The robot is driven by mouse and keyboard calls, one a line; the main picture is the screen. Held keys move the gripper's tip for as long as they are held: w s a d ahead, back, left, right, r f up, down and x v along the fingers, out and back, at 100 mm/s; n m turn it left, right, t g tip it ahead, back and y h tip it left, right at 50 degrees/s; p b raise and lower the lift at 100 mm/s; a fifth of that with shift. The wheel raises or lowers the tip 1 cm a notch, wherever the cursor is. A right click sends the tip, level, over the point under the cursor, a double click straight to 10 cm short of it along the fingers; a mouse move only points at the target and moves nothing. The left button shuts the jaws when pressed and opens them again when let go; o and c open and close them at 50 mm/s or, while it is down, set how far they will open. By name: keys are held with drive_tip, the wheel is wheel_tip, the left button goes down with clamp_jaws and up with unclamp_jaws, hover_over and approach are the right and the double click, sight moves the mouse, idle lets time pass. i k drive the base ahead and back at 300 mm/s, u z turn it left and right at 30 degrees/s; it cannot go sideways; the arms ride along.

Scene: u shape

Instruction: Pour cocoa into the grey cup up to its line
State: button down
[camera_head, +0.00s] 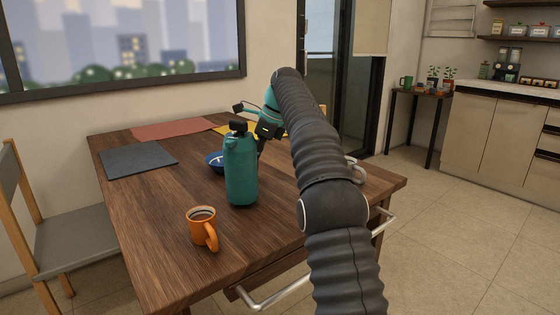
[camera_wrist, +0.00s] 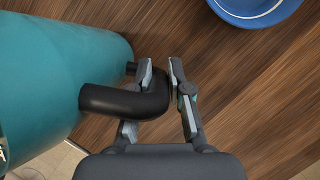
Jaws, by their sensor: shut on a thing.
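A teal flask (camera_head: 241,172) with a black lid stands upright on the wooden table. Its black handle (camera_wrist: 112,100) shows in the wrist view, at the right of the teal body (camera_wrist: 50,85). My gripper (camera_wrist: 160,72) is shut on the handle, with one finger on each side. In the head view my gripper (camera_head: 264,138) is behind and right of the flask, partly hidden by it. No grey cup shows clearly. A pale curved piece (camera_head: 356,170) sticks out right of my arm; I cannot tell if it belongs to a cup, as my arm covers that area.
An orange mug (camera_head: 202,228) stands in front of the flask. A blue bowl (camera_head: 214,162) is behind it, also in the wrist view (camera_wrist: 255,10). Dark grey (camera_head: 138,160) and red (camera_head: 172,130) mats lie on the table (camera_head: 150,215). A chair (camera_head: 75,240) stands left.

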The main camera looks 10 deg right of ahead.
sight(352, 166)
drive_tip(key=k, duration=1.65)
drive_tip(key=z, duration=0.65)
drive_tip(key=i, duration=1)
drive_tip(key=u, duration=0.5)
drive_tip(key=i, duration=1.25)
drive_tip(key=z, duration=0.05)
